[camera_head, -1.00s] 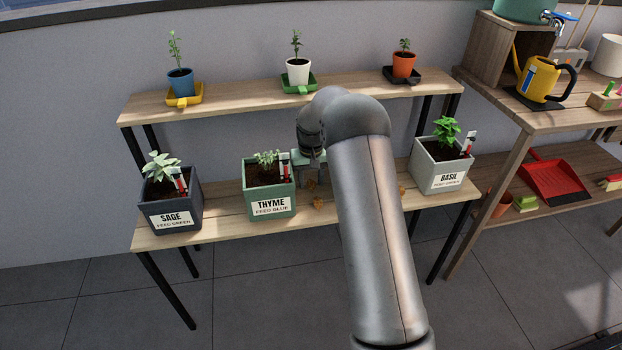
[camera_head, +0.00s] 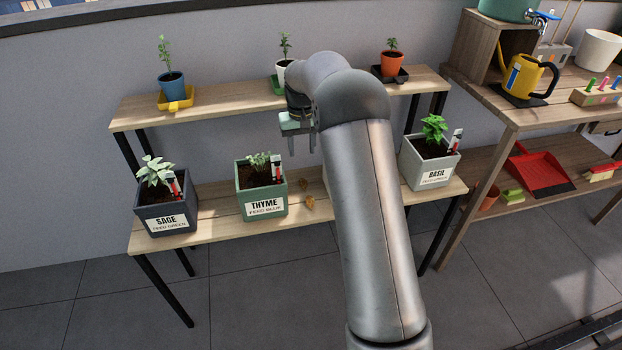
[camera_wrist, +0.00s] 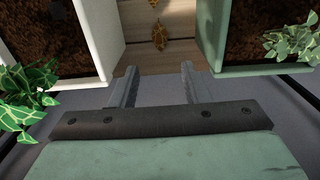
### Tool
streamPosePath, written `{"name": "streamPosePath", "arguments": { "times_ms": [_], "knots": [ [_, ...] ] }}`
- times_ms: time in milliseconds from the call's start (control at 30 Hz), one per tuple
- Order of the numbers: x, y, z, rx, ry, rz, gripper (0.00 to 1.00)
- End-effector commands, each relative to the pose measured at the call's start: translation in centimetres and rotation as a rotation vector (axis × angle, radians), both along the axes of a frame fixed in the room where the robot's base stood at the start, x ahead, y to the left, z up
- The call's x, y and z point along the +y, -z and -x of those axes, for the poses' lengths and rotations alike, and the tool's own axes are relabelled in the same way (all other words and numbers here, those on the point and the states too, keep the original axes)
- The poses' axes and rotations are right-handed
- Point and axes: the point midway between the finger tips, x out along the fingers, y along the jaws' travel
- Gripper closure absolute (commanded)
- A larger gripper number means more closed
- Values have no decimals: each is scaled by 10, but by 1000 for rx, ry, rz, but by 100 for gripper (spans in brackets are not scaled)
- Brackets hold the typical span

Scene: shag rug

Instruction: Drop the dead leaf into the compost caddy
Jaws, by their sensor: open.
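Two brown dead leaves lie on the lower plank between the thyme and basil pots. In the head view one leaf (camera_head: 302,184) is nearer the wall and the other leaf (camera_head: 309,202) is nearer the front edge. The wrist view shows one whole leaf (camera_wrist: 159,34) and part of another (camera_wrist: 153,2) at the top edge. My gripper (camera_head: 299,146) is open and empty, raised above the lower plank. Its two fingers (camera_wrist: 159,84) are apart, with the leaves beyond them in the wrist view. I cannot make out a compost caddy in either view.
The green thyme pot (camera_head: 262,205) and pale basil pot (camera_head: 430,168) flank the leaves. A dark sage pot (camera_head: 166,219) stands at left. Small potted plants stand on the upper plank (camera_head: 225,105). A yellow watering can (camera_head: 527,78) stands on the right bench.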

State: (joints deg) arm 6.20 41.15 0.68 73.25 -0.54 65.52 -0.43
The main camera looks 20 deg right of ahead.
Motion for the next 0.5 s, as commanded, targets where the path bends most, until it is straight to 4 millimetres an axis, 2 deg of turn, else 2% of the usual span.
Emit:
{"name": "streamPosePath", "arguments": {
  "times_ms": [67, 167, 267, 367, 467, 500],
  "knots": [
    [1, -3, 2, -1, -1, 0, 58],
    [6, -14, 17, -1, -7, 1, 58],
    [18, -35, 56, 3, -21, 2, 58],
    [32, -54, 118, 11, -41, 4, 58],
    [45, -64, 189, 19, -62, 6, 58],
    [50, -65, 219, 22, -70, 8, 58]
  ]
}}
